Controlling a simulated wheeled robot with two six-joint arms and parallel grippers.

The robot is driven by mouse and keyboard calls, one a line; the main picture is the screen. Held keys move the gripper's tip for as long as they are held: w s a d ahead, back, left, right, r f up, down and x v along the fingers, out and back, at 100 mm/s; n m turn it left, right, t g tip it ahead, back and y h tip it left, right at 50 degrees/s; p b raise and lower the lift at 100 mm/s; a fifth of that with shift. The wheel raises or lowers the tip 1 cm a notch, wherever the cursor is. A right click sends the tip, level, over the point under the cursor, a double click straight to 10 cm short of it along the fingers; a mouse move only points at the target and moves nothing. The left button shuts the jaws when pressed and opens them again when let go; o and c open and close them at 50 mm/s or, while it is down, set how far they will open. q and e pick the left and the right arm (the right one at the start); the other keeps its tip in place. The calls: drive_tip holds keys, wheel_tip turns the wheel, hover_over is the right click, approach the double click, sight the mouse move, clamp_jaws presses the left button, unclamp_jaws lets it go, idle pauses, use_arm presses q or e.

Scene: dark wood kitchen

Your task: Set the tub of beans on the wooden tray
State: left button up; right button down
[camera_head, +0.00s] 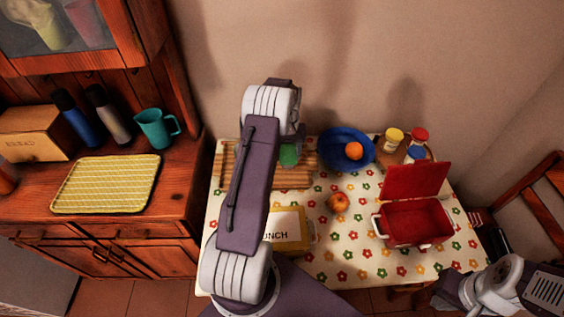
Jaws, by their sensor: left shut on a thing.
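The wooden tray (230,165) is a slatted board at the back left of the table, partly hidden by my left arm. A green tub (289,155), which looks like the tub of beans, shows at my left gripper (296,140), over the tray. My left gripper is shut on it; the fingers are mostly hidden behind my wrist. I cannot tell whether the tub touches the tray. My right arm shows at the bottom right, away from the tray; its fingers cannot be made out.
A blue bowl (330,146) with an orange stands right of the tray. Several lidded jars (393,139), an apple (338,203), an open red box (416,222) and a yellow lunch box (291,232) are on the flowered tablecloth (350,265). A wooden cabinet stands at left.

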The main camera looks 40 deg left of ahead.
use_arm(q)
drive_tip(key=shift+s+a+f, duration=0.25)
drive_tip(key=shift+s+a, duration=0.2)
drive_tip(key=shift+a, duration=0.05)
drive_tip(key=shift+f, duration=2.2)
drive_tip(key=o, duration=1.5)
drive_tip(key=shift+r, duration=0.1)
